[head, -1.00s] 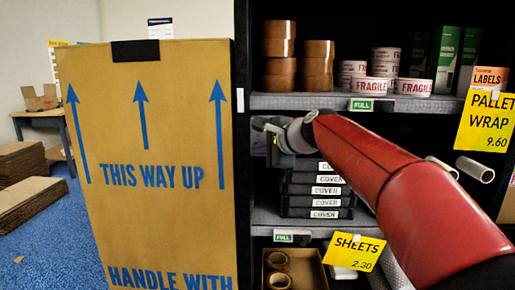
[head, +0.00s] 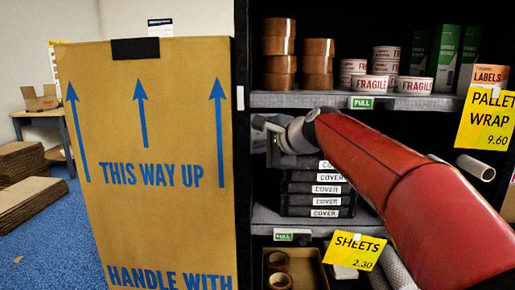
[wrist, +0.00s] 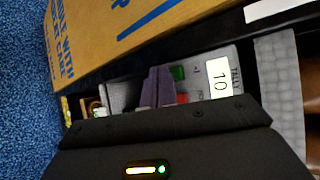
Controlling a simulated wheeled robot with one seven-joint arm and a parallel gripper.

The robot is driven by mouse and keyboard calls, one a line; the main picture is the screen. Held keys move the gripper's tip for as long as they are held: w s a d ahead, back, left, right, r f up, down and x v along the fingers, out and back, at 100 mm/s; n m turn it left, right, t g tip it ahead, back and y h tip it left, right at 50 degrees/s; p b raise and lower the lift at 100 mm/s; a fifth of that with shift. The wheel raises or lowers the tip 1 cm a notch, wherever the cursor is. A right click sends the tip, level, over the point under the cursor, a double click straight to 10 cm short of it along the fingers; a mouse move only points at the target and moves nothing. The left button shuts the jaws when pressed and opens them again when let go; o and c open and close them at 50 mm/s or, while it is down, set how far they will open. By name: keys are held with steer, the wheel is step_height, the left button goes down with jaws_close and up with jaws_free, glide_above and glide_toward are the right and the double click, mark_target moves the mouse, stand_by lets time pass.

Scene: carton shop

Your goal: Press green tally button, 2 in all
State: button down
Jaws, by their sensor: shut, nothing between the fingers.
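The grey tally unit (wrist: 203,65) shows in the wrist view, with a green button (wrist: 178,73) and a red button (wrist: 182,98) partly hidden behind my wrist housing. Its white display (wrist: 219,78) reads 10, beside partly hidden "TALLY" lettering. My gripper (wrist: 159,72) is shut and empty, its fingertips just left of the green button in the picture. I cannot tell whether they touch it. In the head view my gripper (head: 272,140) is at the left end of the shelf bay, and the buttons cannot be made out there.
A large carton board (head: 150,220) stands close on the left. The upper shelf (head: 310,100) holds tape rolls above my arm. Stacked black cover boxes (head: 318,188) sit below it, with a yellow SHEETS sign (head: 353,250) at the front.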

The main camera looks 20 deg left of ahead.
steer(key=shift+s+d+b, duration=0.2)
steer(key=shift+s+b, duration=0.1)
steer(key=shift+s, duration=0.5)
steer(key=shift+s+d+b, duration=0.2)
steer(key=shift+s+b, duration=0.15)
steer(key=shift+s, duration=0.5)
steer(key=shift+s+d+b, duration=0.2)
steer(key=shift+s+b, duration=0.1)
steer(key=shift+s, duration=0.5)
stand_by(1.0)
steer(key=s+b, duration=0.2)
steer(key=b, duration=0.2)
steer(key=s+b, duration=0.1)
steer(key=b, duration=0.3)
steer(key=shift+s+d+b, duration=0.35)
steer(key=shift+d, duration=0.05)
steer(key=w+a+p, duration=0.2)
steer(key=w+p, duration=0.2)
steer(key=w, duration=0.4)
steer(key=shift+w+p, duration=0.3)
steer(key=shift+p, duration=0.05)
